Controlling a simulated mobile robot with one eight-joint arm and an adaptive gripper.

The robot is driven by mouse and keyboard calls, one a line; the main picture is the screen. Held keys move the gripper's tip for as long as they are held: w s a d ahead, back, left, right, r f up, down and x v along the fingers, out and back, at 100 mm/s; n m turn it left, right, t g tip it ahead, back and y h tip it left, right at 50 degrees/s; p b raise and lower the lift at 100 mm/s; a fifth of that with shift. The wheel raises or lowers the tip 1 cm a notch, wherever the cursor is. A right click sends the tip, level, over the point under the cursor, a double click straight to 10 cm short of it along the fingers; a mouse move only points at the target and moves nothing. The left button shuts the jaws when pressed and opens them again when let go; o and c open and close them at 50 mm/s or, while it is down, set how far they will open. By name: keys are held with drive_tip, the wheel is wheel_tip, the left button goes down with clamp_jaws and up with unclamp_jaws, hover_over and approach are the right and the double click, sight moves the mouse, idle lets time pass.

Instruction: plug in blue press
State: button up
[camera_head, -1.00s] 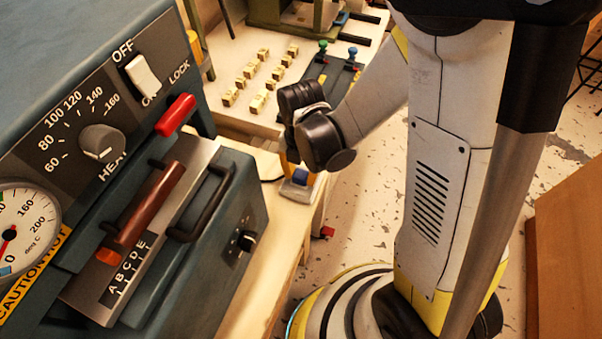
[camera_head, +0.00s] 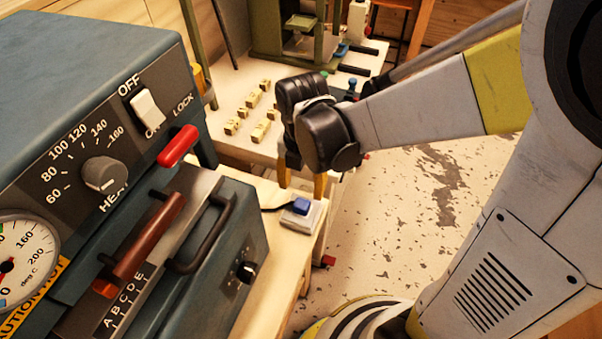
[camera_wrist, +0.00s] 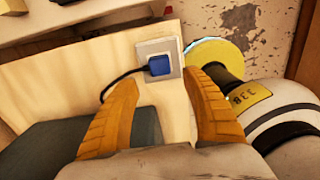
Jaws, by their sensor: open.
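The blue press (camera_head: 80,60) fills the left side of the head view. A blue plug (camera_head: 301,206) rests on a pale socket plate (camera_head: 303,221) at the bench edge, with a dark cable running left from it. In the wrist view the plug (camera_wrist: 160,65) covers the lower part of the plate (camera_wrist: 158,46); how deep it sits is not clear. My gripper (camera_head: 302,182) is open, its orange fingers just behind the plug in the head view. In the wrist view the open gripper (camera_wrist: 172,84) has the plug beyond and between its fingertips, with nothing held.
A red lock handle (camera_head: 178,146), a white OFF/ON switch (camera_head: 147,110) and a dark carrying handle (camera_head: 203,230) stand out on the press. Several small yellow blocks (camera_head: 262,130) sit on the white table behind. Open floor (camera_head: 400,215) lies right of the bench.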

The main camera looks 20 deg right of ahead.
drive_tip(key=shift+r, duration=1.85)
drive_tip(key=s+d+r+m+t, duration=0.2)
drive_tip(key=d+r+m+t, duration=0.1)
drive_tip(key=m, duration=1.1)
drive_tip(key=s+d+r+m+t, duration=0.3)
drive_tip(key=r+m, duration=0.3)
drive_tip(key=m, duration=0.8)
drive_tip(key=shift+t, duration=0.6)
drive_tip(key=shift+f, duration=0.1)
drive_tip(key=shift+c, duration=0.4)
